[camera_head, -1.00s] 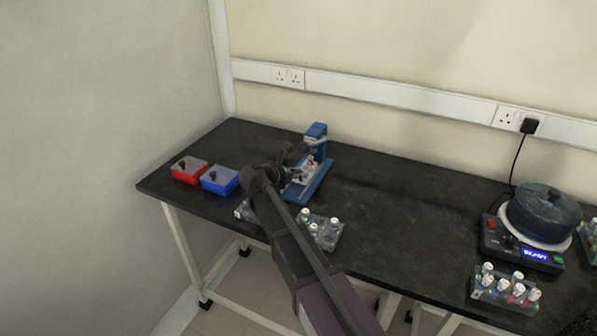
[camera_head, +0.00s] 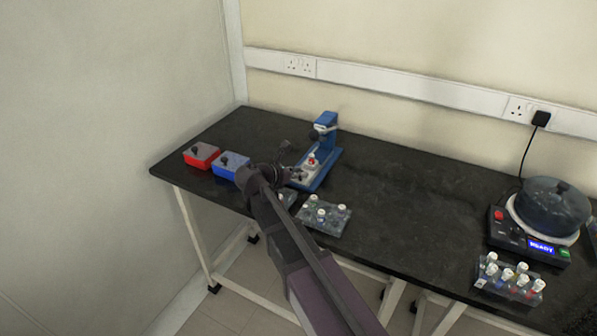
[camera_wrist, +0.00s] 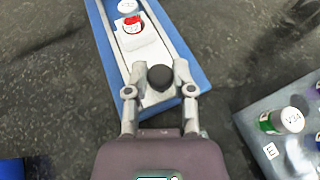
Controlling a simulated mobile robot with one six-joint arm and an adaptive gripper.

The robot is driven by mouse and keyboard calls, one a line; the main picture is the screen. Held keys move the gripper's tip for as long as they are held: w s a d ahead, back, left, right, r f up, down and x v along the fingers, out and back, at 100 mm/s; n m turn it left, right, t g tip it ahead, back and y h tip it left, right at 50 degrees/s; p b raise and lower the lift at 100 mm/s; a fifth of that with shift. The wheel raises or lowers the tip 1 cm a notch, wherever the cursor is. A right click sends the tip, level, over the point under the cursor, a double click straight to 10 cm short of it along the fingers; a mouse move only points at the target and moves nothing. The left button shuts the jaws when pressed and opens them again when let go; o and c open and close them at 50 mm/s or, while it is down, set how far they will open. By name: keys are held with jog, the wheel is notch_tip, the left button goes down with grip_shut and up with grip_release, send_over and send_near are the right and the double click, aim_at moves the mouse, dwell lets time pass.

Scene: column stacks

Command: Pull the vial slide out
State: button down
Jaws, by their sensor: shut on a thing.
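My gripper (camera_wrist: 160,85) is shut on the black knob (camera_wrist: 160,76) at the near end of the white slide (camera_wrist: 142,46), one finger on each side. The slide lies in the rails of a blue stand (camera_head: 327,160). A red-topped vial (camera_wrist: 132,23) sits in the slide, farther from me than the knob. In the head view the vial (camera_head: 311,159) shows in front of the stand's upright, clear of its overhanging head (camera_head: 325,119). My arm partly hides the gripper there.
A rack of capped vials (camera_head: 325,222) stands right of my gripper, close to the table's front edge. Red (camera_head: 201,156) and blue (camera_head: 231,166) lidded boxes are at the left. A round machine (camera_head: 545,215) and another vial rack (camera_head: 507,288) are at the far right.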

jog(key=shift+s+a+f, duration=0.1)
jog(key=shift+s+a, duration=0.05)
jog(key=shift+c, duration=2.3)
grip_release()
jog(key=shift+s, duration=0.1)
jog(key=shift+r, duration=0.25)
